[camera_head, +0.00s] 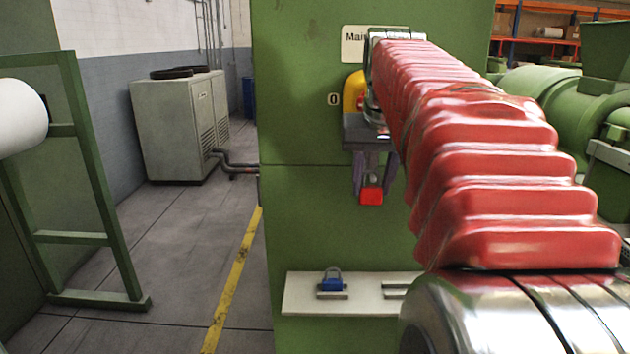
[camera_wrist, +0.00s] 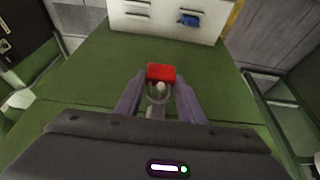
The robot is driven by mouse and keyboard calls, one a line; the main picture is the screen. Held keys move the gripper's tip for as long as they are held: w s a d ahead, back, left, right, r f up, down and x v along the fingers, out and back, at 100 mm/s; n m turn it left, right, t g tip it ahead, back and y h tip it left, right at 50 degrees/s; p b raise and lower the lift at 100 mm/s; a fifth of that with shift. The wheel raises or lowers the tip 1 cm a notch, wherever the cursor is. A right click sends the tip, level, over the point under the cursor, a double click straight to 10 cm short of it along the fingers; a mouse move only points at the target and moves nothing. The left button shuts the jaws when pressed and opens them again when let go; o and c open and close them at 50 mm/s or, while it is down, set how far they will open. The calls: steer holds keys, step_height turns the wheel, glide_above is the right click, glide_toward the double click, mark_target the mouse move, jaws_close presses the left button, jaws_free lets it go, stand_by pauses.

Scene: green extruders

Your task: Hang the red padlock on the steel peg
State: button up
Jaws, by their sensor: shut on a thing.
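The red padlock (camera_head: 371,196) hangs body down at the tips of my gripper (camera_head: 374,178), in front of the green cabinet. In the wrist view the padlock (camera_wrist: 161,72) sits between the two dark fingers of my gripper (camera_wrist: 159,88), which are shut on its shackle side. A small pale round end (camera_wrist: 160,87) shows within the shackle loop. It may be the steel peg, but I cannot tell whether the shackle is around it or only in line with it.
A blue padlock (camera_head: 331,284) sits on a pale slotted shelf (camera_head: 305,304) low on the cabinet (camera_head: 310,200); it also shows in the wrist view (camera_wrist: 189,20). A yellow part (camera_head: 352,92) and a label plate (camera_head: 353,46) are beside my wrist.

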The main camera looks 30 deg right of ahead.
stand_by(0.3)
steer(key=o, duration=1.2)
steer(key=v, duration=1.3)
steer(key=shift+s+r, duration=0.25)
steer(key=shift+r, duration=0.1)
